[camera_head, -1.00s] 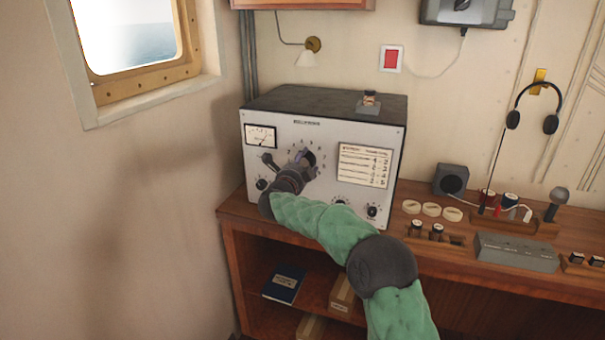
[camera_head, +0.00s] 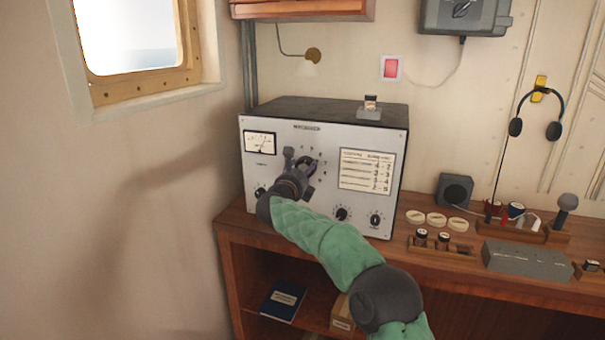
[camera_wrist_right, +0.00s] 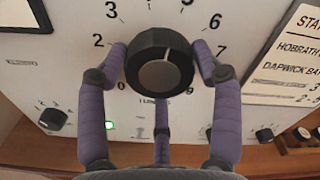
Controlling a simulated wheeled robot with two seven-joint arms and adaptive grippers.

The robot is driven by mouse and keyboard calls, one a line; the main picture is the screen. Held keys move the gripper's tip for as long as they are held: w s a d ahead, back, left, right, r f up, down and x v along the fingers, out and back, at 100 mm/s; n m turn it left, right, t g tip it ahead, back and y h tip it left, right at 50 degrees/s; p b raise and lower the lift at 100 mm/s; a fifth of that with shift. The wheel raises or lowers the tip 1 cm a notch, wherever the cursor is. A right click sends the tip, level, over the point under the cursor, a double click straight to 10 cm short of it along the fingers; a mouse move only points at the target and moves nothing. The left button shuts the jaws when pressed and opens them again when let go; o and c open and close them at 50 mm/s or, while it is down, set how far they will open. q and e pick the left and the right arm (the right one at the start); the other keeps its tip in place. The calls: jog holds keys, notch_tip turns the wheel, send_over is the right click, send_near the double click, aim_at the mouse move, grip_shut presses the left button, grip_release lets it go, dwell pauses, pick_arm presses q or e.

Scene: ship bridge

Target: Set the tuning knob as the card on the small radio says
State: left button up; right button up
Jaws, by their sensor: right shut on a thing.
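The radio (camera_head: 265,185) is a grey-white panel with a dark top on the desk. Its dark tuning knob (camera_wrist_right: 160,60) sits in a ring of printed numbers; 2, 3, 6 and 7 show around it. My right gripper (camera_head: 302,163) reaches the panel, its purple-sleeved fingers closed around the knob in the wrist view (camera_wrist_right: 162,75). The knob's exact setting is unclear. A printed station card (camera_head: 367,171) is on the panel's right; its edge shows in the wrist view (camera_wrist_right: 300,60). A small object with a card-like face (camera_head: 370,103) stands on the radio, too small to read.
Smaller knobs (camera_head: 342,214) line the lower panel, near my green-sleeved arm. Right on the desk (camera_head: 405,252) are pale rings (camera_head: 436,219), a speaker (camera_head: 454,191), a grey box (camera_head: 527,261) and a microphone (camera_head: 563,210). A wall with a window is at left.

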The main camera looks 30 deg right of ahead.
jog(key=shift+s+d+f+m, duration=0.1)
jog(key=shift+d+f+m, duration=0.15)
jog(key=shift+f+m, duration=0.4)
jog(key=shift+a, duration=0.1)
jog(key=o, duration=1)
jog(key=shift+f+m, duration=0.1)
jog(key=shift+m, duration=0.15)
jog(key=shift+o, duration=0.7)
jog(key=shift+d, duration=0.2)
jog(key=v, duration=1.2)
jog(key=shift+a+r, duration=0.15)
jog(key=shift+r, duration=0.2)
